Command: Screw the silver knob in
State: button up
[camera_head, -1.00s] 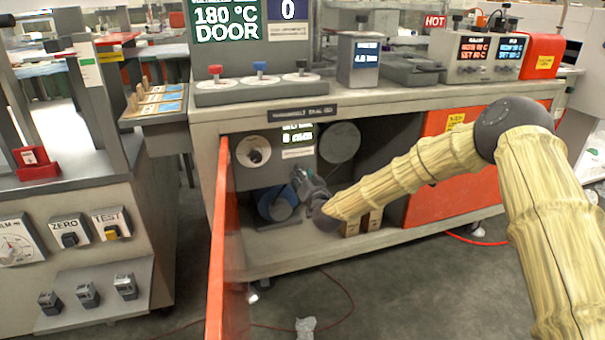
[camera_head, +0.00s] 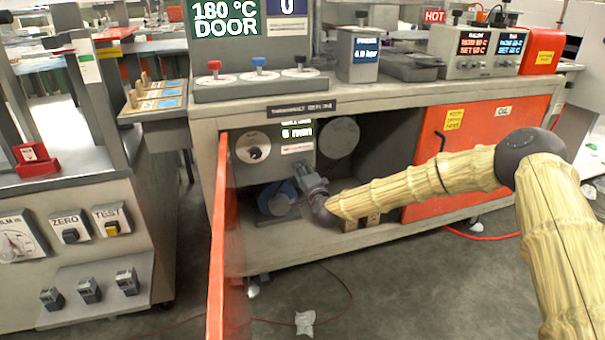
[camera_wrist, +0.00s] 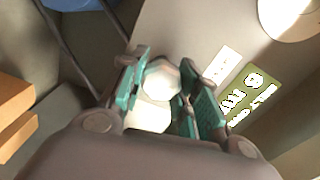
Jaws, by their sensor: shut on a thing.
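In the wrist view a pale, bright, faceted knob (camera_wrist: 160,82), which I take for the silver knob, sits between my teal-padded fingers. My gripper (camera_wrist: 162,76) is shut on it. A second pale surface shows just below it between the fingers; I cannot tell whether it belongs to the knob. In the head view my gripper (camera_head: 306,176) is inside the open cabinet, in front of the lower part of the grey panel (camera_head: 245,170). The knob cannot be made out there. How deep it sits is not visible.
A blue round part (camera_head: 275,200) is left of my gripper. Wooden blocks (camera_head: 368,220) stand on the cabinet floor. The open orange door (camera_head: 218,240) bounds the left side.

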jog(key=shift+f+m, duration=0.15)
jog(key=shift+m, duration=0.85)
jog(key=o, duration=1)
jog(key=shift+d, duration=0.1)
jog(key=shift+s, duration=0.1)
jog(key=v, duration=1.1)
jog(key=shift+s, duration=0.4)
